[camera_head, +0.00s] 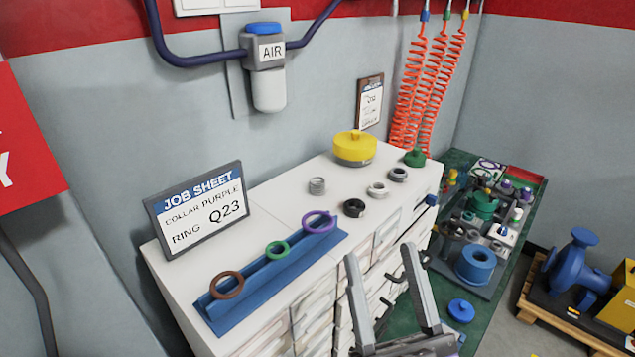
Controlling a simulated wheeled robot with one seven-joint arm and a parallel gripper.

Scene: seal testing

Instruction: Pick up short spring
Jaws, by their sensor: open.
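A small grey ribbed cylinder, which looks like the short spring (317,185), stands upright on the white cabinet top, left of the middle. It is small in view, so its coils are hard to make out. My gripper (379,255) is in the lower middle of the view, in front of the cabinet's drawer side. Its two grey fingers point up and stand apart, with nothing between them. The gripper is clear of the spring, to its lower right in the picture.
On the white cabinet (285,210) are a black ring (354,208), a pale ring (377,189), a grey ring (398,174), a green part (415,158) and a yellow drum (354,147). A blue rack (275,283) holds coloured rings. A job sheet (198,210) stands at the left.

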